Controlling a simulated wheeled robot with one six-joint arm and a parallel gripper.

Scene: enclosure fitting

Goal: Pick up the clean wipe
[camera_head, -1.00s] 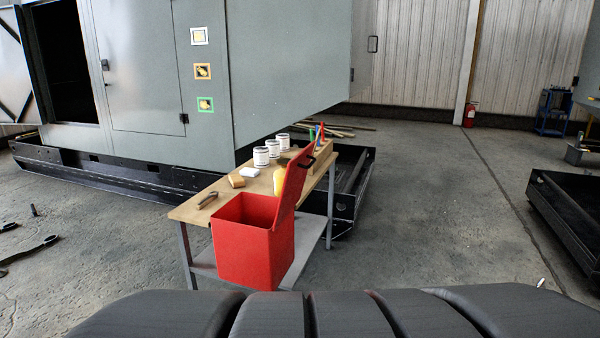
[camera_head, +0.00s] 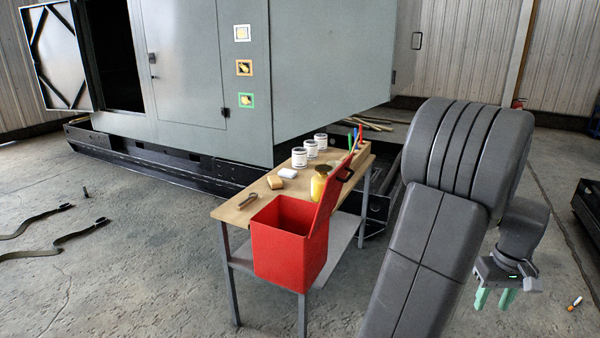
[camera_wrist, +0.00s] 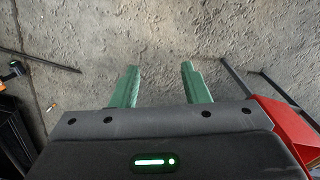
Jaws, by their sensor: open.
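A small white folded cloth (camera_head: 287,173), which looks like the clean wipe, lies on the wooden top of a workbench (camera_head: 236,210) in the head view. A tan block or sponge (camera_head: 274,182) lies just left of it. My gripper (camera_head: 495,298) hangs at the right, pointing down over the floor, well away from the bench. Its green fingers are apart and empty, as the wrist view also shows (camera_wrist: 160,85). The wipe is not in the wrist view.
White cans (camera_head: 299,157), a yellow bottle (camera_head: 319,184) and pliers (camera_head: 247,204) are on the bench. A grey enclosure (camera_head: 320,70) rises behind. Straps (camera_head: 50,240) lie on the floor.

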